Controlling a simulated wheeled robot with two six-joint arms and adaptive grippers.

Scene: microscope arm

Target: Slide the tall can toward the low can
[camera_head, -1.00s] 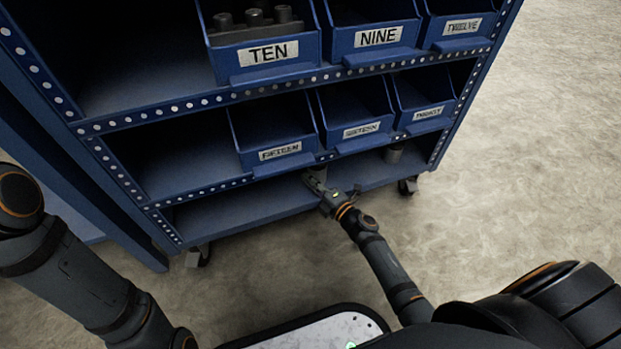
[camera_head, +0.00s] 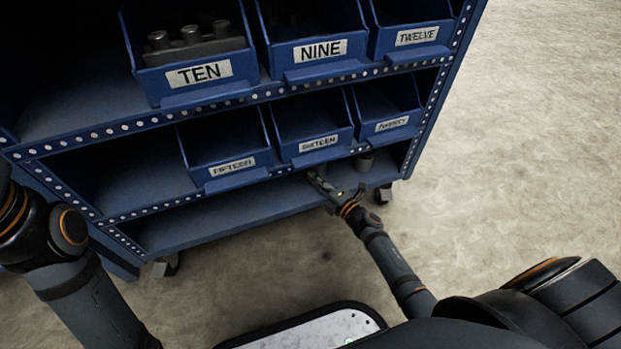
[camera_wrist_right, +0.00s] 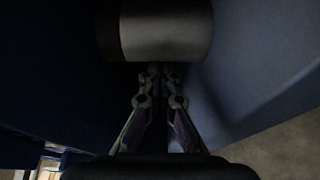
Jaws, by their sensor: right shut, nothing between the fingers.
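Two grey cans stand on the bottom shelf (camera_head: 215,215) of the blue rack. The one at my right gripper, which I take for the tall can (camera_head: 319,170), is mostly hidden under the bins and behind the fingers. In the right wrist view this can (camera_wrist_right: 165,30) fills the top middle, grey with a dark end. The other, likely the low can (camera_head: 364,161), stands a short gap to the right. My right gripper (camera_head: 318,181) is shut and empty, its fingertips (camera_wrist_right: 160,72) at the near can's side; contact is unclear. My left gripper is out of view.
Bins labelled FIFTEEN (camera_head: 225,160) and SIXTEEN (camera_head: 310,130) hang low over the bottom shelf. Rack uprights close the shelf at both ends. The shelf left of my right gripper looks clear. Open floor (camera_head: 500,150) lies right of the rack.

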